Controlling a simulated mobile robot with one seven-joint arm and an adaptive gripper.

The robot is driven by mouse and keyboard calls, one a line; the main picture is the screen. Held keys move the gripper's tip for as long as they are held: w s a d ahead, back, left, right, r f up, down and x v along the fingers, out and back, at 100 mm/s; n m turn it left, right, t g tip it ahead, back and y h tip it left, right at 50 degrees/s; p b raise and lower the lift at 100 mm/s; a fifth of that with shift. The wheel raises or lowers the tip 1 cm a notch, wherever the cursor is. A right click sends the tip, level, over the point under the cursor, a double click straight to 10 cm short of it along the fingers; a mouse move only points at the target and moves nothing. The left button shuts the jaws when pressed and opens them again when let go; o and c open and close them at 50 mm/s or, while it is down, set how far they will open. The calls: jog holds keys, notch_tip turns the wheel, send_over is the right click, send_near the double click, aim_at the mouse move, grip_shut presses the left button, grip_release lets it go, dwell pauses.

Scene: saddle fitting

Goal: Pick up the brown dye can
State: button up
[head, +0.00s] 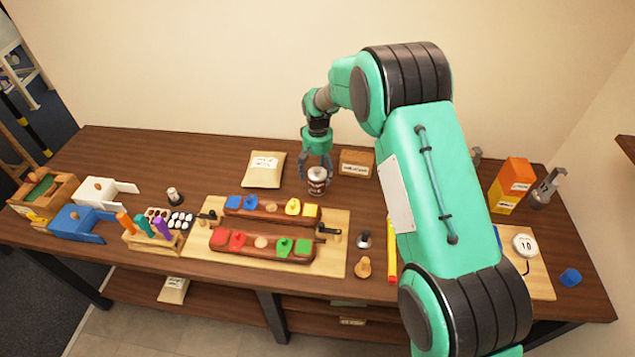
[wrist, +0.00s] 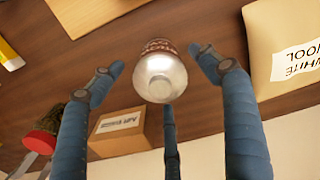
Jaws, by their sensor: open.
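The brown dye can (head: 317,181) stands upright on the wooden table behind the leather boards in the head view. It has a silver top and a brown label. My gripper (head: 318,164) is right above and around the can's top, pointing down. In the wrist view the can (wrist: 160,75) shows its silver top between my blue-grey fingers (wrist: 165,78). The fingers are spread on both sides with gaps to the can, and a third finger shows below it. My gripper is open and holds nothing.
A cardboard box (head: 357,163) stands close to the right of the can. A paper bag (head: 264,169) lies to its left. A board with leather strips and coloured pieces (head: 338,252) lies in front.

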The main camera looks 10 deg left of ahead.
jog(key=shift+f, duration=1.65)
jog(key=c, duration=1.6)
jog(key=shift+r, duration=0.15)
jog(key=shift+r+p, duration=0.4)
jog(key=shift+r, duration=4.55)
